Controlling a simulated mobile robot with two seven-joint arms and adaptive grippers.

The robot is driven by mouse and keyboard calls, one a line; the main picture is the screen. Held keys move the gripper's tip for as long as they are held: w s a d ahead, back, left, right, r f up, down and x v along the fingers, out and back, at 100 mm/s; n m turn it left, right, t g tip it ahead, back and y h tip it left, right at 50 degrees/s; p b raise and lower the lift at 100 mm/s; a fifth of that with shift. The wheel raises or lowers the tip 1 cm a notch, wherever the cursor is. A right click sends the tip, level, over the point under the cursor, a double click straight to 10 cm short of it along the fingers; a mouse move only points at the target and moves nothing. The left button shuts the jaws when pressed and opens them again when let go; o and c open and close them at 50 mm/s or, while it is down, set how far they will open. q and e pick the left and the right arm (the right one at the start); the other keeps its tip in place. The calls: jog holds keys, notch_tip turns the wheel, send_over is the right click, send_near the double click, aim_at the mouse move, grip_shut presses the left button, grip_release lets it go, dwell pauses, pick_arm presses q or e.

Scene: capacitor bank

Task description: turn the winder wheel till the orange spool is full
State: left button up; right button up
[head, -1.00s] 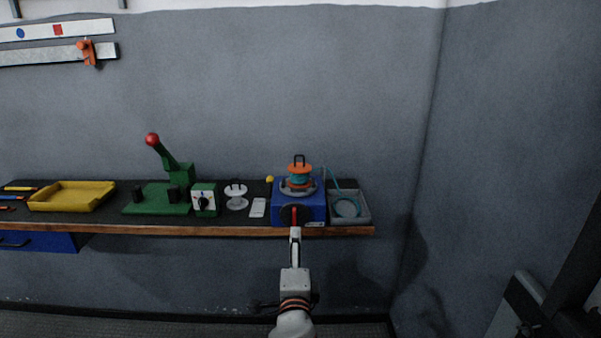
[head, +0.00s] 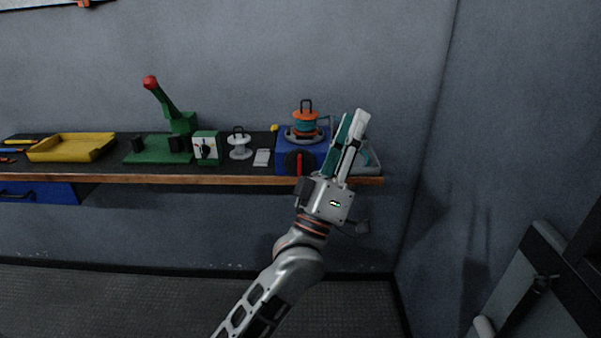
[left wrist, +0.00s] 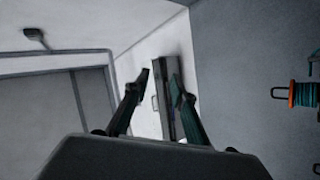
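The orange spool (head: 305,116) stands upright on the blue winder (head: 287,140), with teal wire wound between its orange flanges. It also shows at the right edge of the left wrist view (left wrist: 304,95). The dark winder wheel (head: 291,162) with its upright red bar is on the winder's front. My left gripper (head: 355,118) is to the right of the winder and apart from the wheel, pointing up. Its fingers are apart with nothing between them in the left wrist view (left wrist: 160,76). It hides part of the winder's right side. My right gripper is out of view.
A grey tray (head: 372,160) at the bench's right end is partly behind my gripper. Left of the winder are a white spool (head: 239,146), a green box with a knob (head: 207,148), a green lever press (head: 158,149) and a yellow tray (head: 72,147). The wooden front edge (head: 200,179) is clear.

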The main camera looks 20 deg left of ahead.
aim_at(300, 163)
pick_arm(q)
jog(key=w+a+f+n+g+y+b, duration=0.1)
jog(key=a+f+n+y, duration=0.1)
jog(key=a+n+y, duration=0.75)
jog(key=w+a+f+n+g+y+b, duration=0.15)
jog(key=n+y, duration=0.55)
jog(key=n, duration=0.8)
jog(key=w+a+f+n+g+h+b, duration=0.1)
jog(key=w+f+n+g+h, duration=0.15)
jog(key=f+n, duration=0.4)
jog(key=w+a+f+n+g+h+b, duration=0.1)
jog(key=w+f+n+g+b, duration=0.2)
jog(key=f, duration=0.7)
jog(key=shift+g, duration=0.4)
jog(key=x, duration=0.8)
jog(key=shift+w+d+r, duration=0.1)
jog(key=shift+d+r, duration=0.05)
jog(key=shift+d, duration=0.15)
jog(key=shift+w+r, duration=0.1)
jog(key=shift+w, duration=0.05)
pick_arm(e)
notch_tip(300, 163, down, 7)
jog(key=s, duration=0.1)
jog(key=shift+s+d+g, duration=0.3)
pick_arm(q)
jog(key=shift+c, duration=0.4)
grip_shut()
